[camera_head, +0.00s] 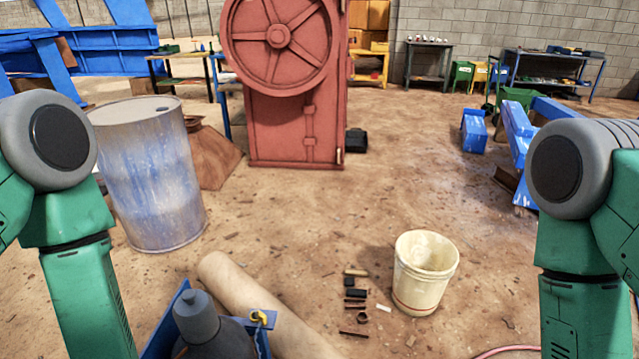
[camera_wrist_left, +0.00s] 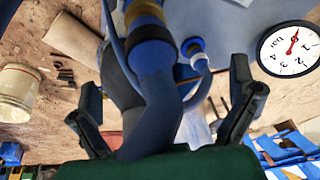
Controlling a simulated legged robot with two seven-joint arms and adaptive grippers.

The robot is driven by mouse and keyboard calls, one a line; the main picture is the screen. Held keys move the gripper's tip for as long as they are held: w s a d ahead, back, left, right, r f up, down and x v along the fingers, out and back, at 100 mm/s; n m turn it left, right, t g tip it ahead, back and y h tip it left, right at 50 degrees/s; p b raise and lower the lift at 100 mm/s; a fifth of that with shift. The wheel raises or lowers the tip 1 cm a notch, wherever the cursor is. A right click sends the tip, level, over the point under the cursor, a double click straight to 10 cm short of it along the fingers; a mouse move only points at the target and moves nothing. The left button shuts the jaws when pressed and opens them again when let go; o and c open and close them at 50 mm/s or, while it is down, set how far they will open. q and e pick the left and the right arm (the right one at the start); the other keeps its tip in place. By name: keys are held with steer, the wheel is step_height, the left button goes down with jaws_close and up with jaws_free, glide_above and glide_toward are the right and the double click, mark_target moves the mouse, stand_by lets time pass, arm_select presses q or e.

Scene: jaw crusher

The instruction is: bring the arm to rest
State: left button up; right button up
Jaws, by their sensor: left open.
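My left gripper (camera_wrist_left: 165,98) shows in the left wrist view, its two black fingers spread wide apart. A thick blue bent pipe or hose (camera_wrist_left: 155,105) runs between the fingers in the picture; neither finger visibly grips it, and I cannot tell how near it is. In the head view my left arm (camera_head: 82,270) is at the left edge and my right arm (camera_head: 585,290) at the right edge, both green with grey joints and hanging down. Both hands are below the head picture. My right gripper shows in neither view.
A round pressure gauge (camera_wrist_left: 290,48) is right of the left gripper. A cream bucket (camera_head: 425,275), small dark parts (camera_head: 355,292) and a tan tube (camera_head: 262,305) are on the ground ahead. A rusty drum (camera_head: 150,180) stands beyond my left arm. The red crusher (camera_head: 295,130) stands behind.

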arm_select(q)
steer(key=s+m+g+h, duration=0.3)
steer(key=s+m, duration=0.2)
steer(key=s, duration=0.9)
steer(key=w+d+f+m+b, duration=0.1)
steer(key=w+f+b, duration=0.2)
steer(key=f+b, duration=0.2)
steer(key=shift+f+t, duration=0.3)
steer(key=shift+t, duration=0.1)
arm_select(e)
step_height(320, 180, down, 5)
steer(key=shift+f, duration=0.2)
arm_select(q)
steer(key=shift+w+a, duration=0.1)
arm_select(e)
steer(key=shift+a+r, duration=0.1)
steer(key=shift+a, duration=0.1)
steer(key=shift+d, duration=0.15)
